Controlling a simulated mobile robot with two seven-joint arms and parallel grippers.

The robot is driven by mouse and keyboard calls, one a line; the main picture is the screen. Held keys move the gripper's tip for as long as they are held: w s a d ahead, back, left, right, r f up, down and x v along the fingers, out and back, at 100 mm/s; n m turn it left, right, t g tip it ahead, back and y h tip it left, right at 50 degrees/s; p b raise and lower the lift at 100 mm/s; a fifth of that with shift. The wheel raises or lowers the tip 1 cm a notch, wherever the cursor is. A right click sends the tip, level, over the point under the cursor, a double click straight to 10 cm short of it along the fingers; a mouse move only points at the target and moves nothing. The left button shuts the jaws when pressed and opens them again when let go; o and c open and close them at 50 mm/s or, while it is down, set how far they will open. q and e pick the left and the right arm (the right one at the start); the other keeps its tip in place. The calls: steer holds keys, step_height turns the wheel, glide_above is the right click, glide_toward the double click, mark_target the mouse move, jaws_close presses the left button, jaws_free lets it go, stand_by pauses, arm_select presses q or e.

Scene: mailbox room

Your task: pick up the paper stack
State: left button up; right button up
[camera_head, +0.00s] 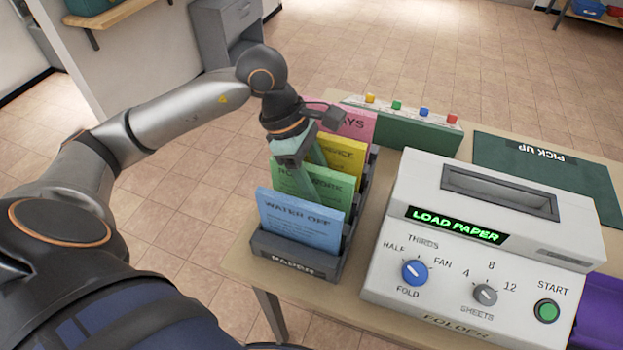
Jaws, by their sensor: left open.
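A dark rack (290,257) labelled "PAPER" holds upright paper stacks in slots. From front to back they are blue "WATER OFF" (298,222), green (335,187), yellow (349,150) and pink (360,124). My left gripper (314,181) points down over the rack from the left. Its teal fingers are open at the green stack, with one finger in front of that sheet. The other finger is partly hidden, so I cannot tell if the green stack lies between them. My right gripper is out of view.
A white folder machine (480,225) stands right of the rack, its display reading "LOAD PAPER". A green box with coloured knobs (405,130) is behind. A dark green "PICK UP" mat (585,178) lies at the back right. A purple object (600,310) is at the right edge.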

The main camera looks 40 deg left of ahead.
arm_select(q)
steer(key=shift+f+b, duration=0.2)
steer(key=shift+b, duration=0.1)
stand_by(0.4)
jaws_close()
stand_by(1.2)
